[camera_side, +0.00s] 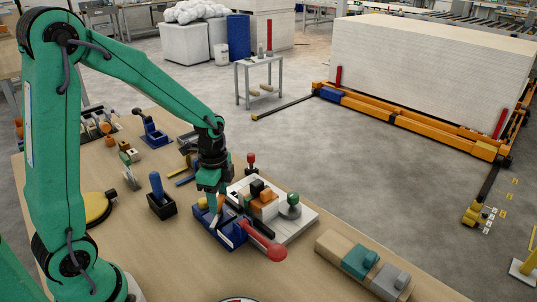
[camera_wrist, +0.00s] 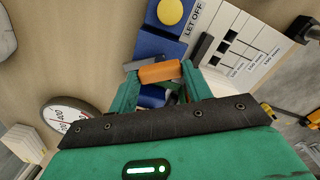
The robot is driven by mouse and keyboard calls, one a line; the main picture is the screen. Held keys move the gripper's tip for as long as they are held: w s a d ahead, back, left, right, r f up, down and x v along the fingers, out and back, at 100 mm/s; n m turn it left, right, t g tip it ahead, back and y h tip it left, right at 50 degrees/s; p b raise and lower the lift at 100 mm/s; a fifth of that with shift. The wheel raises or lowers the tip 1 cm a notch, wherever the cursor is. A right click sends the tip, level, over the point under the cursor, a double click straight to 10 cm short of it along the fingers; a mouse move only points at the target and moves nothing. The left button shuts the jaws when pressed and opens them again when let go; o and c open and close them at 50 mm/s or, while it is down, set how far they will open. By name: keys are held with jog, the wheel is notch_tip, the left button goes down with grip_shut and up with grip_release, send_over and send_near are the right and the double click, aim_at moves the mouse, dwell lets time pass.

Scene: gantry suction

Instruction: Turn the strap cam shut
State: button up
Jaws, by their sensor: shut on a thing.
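My gripper (camera_side: 211,196) reaches down at the left end of a blue fixture (camera_side: 219,238) on the bench. In the wrist view its two green fingers (camera_wrist: 159,76) are closed on an orange piece (camera_wrist: 160,72), which appears to be the handle of the strap cam. The blue fixture (camera_wrist: 152,45) lies under and beyond the fingers, with a round yellow knob and a "LET OFF" label (camera_wrist: 195,20) beside it. A grey metal strip shows beside the orange piece. The fingers hide much of the cam, so its exact angle cannot be told.
A red-knobbed lever (camera_side: 276,253) sticks out right of the fixture. A white board (camera_side: 300,224) with several blocks and a green-knobbed piece stands close behind. A box with teal and grey parts (camera_side: 362,262) lies to the right. A dial (camera_wrist: 75,120) lies nearby.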

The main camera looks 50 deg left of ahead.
jog(key=n, duration=0.5)
jog(key=shift+n, duration=0.3)
jog(key=n, duration=0.5)
jog(key=shift+n, duration=0.4)
jog(key=o, duration=1)
jog(key=shift+r, duration=0.15)
notch_tip(320, 180, up, 7)
jog(key=shift+r, duration=0.3)
jog(key=shift+r, duration=0.1)
